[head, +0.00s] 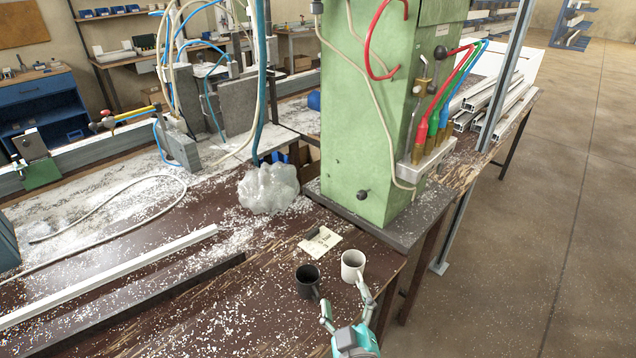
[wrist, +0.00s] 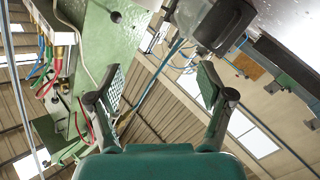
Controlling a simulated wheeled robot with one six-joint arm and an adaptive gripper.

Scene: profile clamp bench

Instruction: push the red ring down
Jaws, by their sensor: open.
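A red sleeve-like collar (head: 421,131) sits at the lower end of a red hose, at the left of a row of coloured fittings on the green machine column (head: 360,130). I cannot tell whether a separate ring shows on it. A larger red curved tube (head: 369,50) arches out higher on the column. My gripper (head: 345,296) is open and empty, low in front of the column by the mugs and well apart from the fittings. In the wrist view, its fingers (wrist: 160,84) are spread, with the green column (wrist: 118,45) behind and red hoses at the left.
A white mug (head: 353,264) and a black mug (head: 307,281) stand close by my gripper on the bench. A paper note (head: 320,241) and a clear plastic bag (head: 268,188) lie behind them. A grey upright post (head: 507,75) stands right of the fittings. Floor is open at right.

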